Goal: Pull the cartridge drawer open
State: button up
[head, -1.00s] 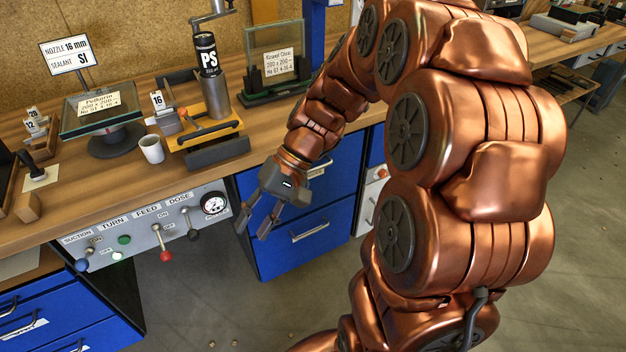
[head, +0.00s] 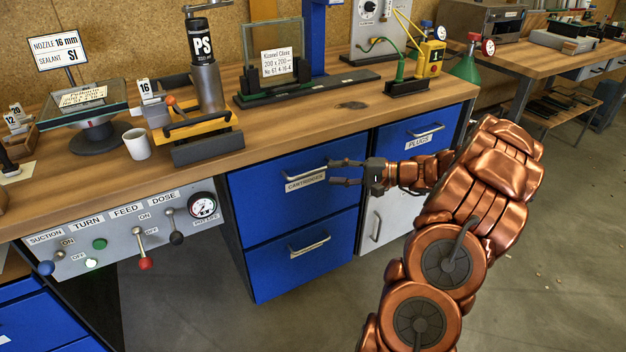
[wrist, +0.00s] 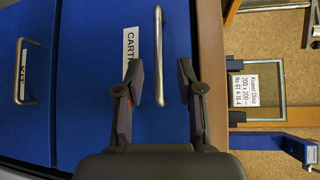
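The blue cartridge drawer (head: 262,203) is the upper drawer under the bench, with a label reading CARTRIDGES (head: 305,182). It looks shut. Its metal bar handle (head: 300,173) runs across above the label; the handle also shows in the wrist view (wrist: 159,60). My gripper (head: 345,173) is at the right end of this handle, reaching in from the right. In the wrist view my gripper (wrist: 160,82) is open, with one finger on each side of the handle's near end. I cannot tell whether either finger touches it.
Below is another blue drawer (head: 300,262) with a handle. To the right is the PLUGS drawer (head: 412,135) above a white door (head: 385,215). The control panel (head: 130,235) with levers is at left. The wooden bench top (head: 330,115) overhangs the drawers. Floor in front is free.

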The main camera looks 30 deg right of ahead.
aim_at(316, 172)
jog(key=x, duration=0.7)
jog(key=shift+w+d+f, duration=0.2)
jog(key=shift+w, duration=0.15)
grip_shut()
dwell(0.6)
